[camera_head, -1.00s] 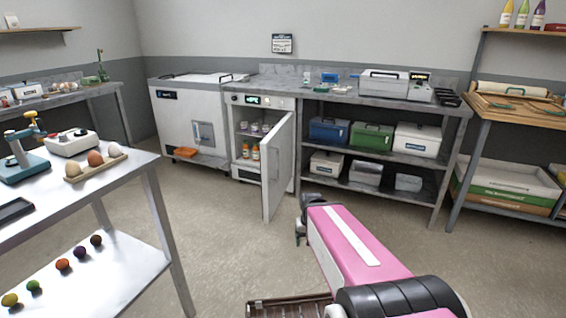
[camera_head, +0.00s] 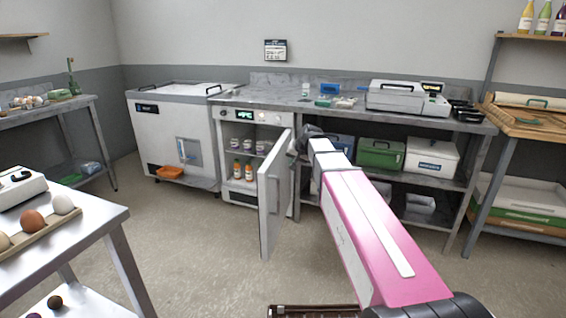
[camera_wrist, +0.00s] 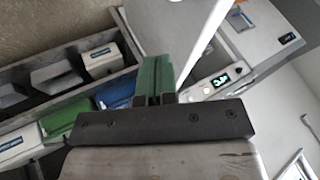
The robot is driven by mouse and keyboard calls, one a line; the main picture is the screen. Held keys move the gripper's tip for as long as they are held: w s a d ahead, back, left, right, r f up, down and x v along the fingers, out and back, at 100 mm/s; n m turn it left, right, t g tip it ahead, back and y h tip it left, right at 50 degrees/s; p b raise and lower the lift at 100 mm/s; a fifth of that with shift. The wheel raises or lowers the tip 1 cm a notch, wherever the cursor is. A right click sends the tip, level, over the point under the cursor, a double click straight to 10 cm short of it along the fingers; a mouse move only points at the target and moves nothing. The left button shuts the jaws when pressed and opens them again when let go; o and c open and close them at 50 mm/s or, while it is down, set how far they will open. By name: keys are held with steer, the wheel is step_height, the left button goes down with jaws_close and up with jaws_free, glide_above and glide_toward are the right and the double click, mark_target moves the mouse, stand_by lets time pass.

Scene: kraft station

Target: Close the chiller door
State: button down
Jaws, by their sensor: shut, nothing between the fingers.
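The chiller (camera_head: 262,118) stands under the counter with its white door (camera_head: 272,195) swung wide open toward me. Inside it, bottles and small jars stand on shelves. In the wrist view, the chiller's display panel (camera_wrist: 215,83) is at the right and the pale door (camera_wrist: 180,30) is just beyond my fingers. My gripper (camera_head: 303,140) is just right of the door's upper part in the head view, on its outer side. Its green fingers (camera_wrist: 155,80) are together and empty. I cannot tell whether they touch the door.
A white chest unit (camera_head: 172,125) stands left of the chiller. Right of it, a shelf under the counter holds a green box (camera_head: 380,154) and a white box (camera_head: 432,156). A steel table (camera_head: 100,225) is at the near left. The floor before the door is clear.

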mark_target(271, 172)
steer(key=shift+w+a+f, duration=1.75)
steer(key=shift+a, duration=0.2)
steer(key=shift+w+a+f, duration=1.7)
steer(key=shift+w+a, duration=0.05)
steer(key=shift+a, duration=0.2)
steer(key=shift+a, duration=0.1)
